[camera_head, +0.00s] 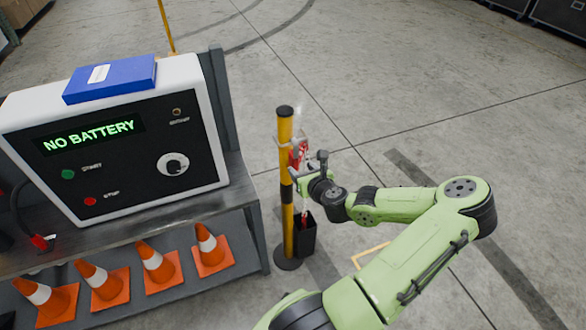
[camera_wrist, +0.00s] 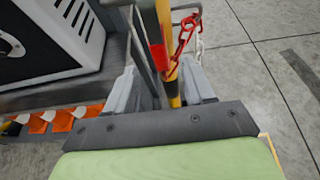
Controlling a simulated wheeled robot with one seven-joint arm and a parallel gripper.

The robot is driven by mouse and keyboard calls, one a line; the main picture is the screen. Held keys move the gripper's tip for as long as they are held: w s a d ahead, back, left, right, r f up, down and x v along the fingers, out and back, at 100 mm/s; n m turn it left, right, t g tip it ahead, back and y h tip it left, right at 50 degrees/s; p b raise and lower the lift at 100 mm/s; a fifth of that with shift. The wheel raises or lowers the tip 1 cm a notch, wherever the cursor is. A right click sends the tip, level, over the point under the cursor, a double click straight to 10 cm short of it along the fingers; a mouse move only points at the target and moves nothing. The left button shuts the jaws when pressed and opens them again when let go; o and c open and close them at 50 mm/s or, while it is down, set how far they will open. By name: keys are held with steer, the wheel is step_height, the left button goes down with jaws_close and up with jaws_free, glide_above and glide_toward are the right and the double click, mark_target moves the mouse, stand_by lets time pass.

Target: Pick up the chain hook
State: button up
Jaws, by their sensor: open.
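A red chain (camera_wrist: 182,38) with a red hook-like end hangs beside a yellow and black post (camera_wrist: 165,60) in the wrist view. In the head view the red piece (camera_head: 297,153) shows near the upper part of the post (camera_head: 286,180). My gripper (camera_head: 307,167) is just right of the post, close to the red piece. Its jaws (camera_wrist: 160,84) are open in the wrist view, with the post and the chain's lower end appearing between or just beyond them. I cannot tell whether they touch. The hook's exact shape is partly hidden.
A black holder (camera_head: 305,238) stands low beside the post, with something red above it. Left is a bench (camera_head: 245,200) with a "NO BATTERY" control box (camera_head: 130,190), a blue case (camera_head: 110,78) and several orange cones (camera_head: 155,262) below. The floor to the right is clear.

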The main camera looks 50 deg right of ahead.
mark_target(296, 164)
steer(key=b+x, duration=0.2)
steer(key=x, duration=0.5)
steer(key=shift+w+d+f, duration=0.2)
steer(key=shift+w+f, duration=0.05)
steer(key=shift+w, duration=0.05)
steer(key=shift+r, duration=0.1)
jaws_close()
